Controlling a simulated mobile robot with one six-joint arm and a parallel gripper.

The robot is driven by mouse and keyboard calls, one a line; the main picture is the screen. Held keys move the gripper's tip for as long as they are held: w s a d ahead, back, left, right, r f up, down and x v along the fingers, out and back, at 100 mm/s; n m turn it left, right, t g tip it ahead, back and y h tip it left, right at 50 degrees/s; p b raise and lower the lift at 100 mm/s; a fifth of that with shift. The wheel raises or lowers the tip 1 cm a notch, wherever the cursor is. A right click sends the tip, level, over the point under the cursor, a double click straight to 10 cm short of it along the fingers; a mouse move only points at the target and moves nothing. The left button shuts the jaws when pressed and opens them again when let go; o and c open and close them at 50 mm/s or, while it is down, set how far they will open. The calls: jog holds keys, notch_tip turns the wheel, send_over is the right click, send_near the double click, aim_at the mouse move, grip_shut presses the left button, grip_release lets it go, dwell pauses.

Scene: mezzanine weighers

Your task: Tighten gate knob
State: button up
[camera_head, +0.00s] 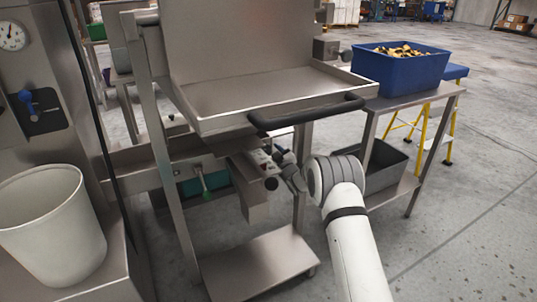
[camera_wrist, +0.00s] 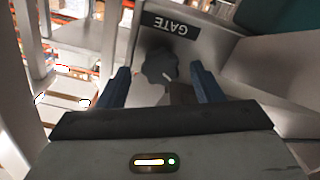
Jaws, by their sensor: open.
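The gate knob (camera_wrist: 160,66) is dark and lobed. It sits on a metal face below an upside-down GATE label (camera_wrist: 171,25) in the wrist view. My gripper (camera_wrist: 159,72) is open, with one blue finger on each side of the knob and gaps between; I cannot tell whether the fingertips reach its depth. In the head view, my gripper (camera_head: 282,157) is at the box under the steel tray. A dark round part (camera_head: 271,184) just below it may be the knob; it is too small to be sure.
The steel tray (camera_head: 222,123) with its black handle (camera_head: 306,112) overhangs my gripper. A steel post (camera_head: 160,150) stands to the left. A green-tipped lever (camera_head: 204,183) is nearby. A grey bin (camera_head: 385,170) sits on the right table's lower shelf. Open floor lies at front right.

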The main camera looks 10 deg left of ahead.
jog(key=shift+x, duration=1.25)
